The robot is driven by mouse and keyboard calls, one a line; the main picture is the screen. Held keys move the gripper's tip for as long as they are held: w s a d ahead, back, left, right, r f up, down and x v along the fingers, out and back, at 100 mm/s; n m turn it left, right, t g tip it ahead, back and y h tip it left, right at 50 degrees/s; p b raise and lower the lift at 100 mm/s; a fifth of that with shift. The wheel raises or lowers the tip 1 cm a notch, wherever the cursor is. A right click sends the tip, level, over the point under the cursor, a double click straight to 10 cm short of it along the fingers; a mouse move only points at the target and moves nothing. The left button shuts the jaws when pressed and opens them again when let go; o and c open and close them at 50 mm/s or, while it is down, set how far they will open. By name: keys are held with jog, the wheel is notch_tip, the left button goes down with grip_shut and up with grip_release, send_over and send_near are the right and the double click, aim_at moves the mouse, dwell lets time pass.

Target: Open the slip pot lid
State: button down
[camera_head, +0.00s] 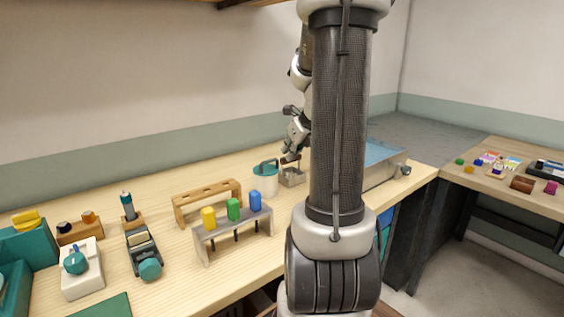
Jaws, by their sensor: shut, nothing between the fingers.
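A small white pot (265,184) with a teal lid (265,166) stands on the wooden bench behind the rack with coloured rods; I take it to be the slip pot. The lid is at the pot's top; at this size I cannot tell whether it is closed or partly raised. My gripper (290,158) is shut and empty, pointing down, just right of the pot and above a small grey-brown open box (292,177). It looks apart from the lid. My own arm hides the bench right of the gripper.
A grey rack (234,236) with yellow, green and blue rods stands in front of the pot. A wooden rack (207,204) stands to its left. A blue-topped basin (382,168) is partly hidden behind my arm. Small devices crowd the bench's left end.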

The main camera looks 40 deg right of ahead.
aim_at(276, 171)
jog(key=x, duration=0.9)
jog(key=shift+f, duration=0.15)
jog(key=shift+w+d, duration=0.1)
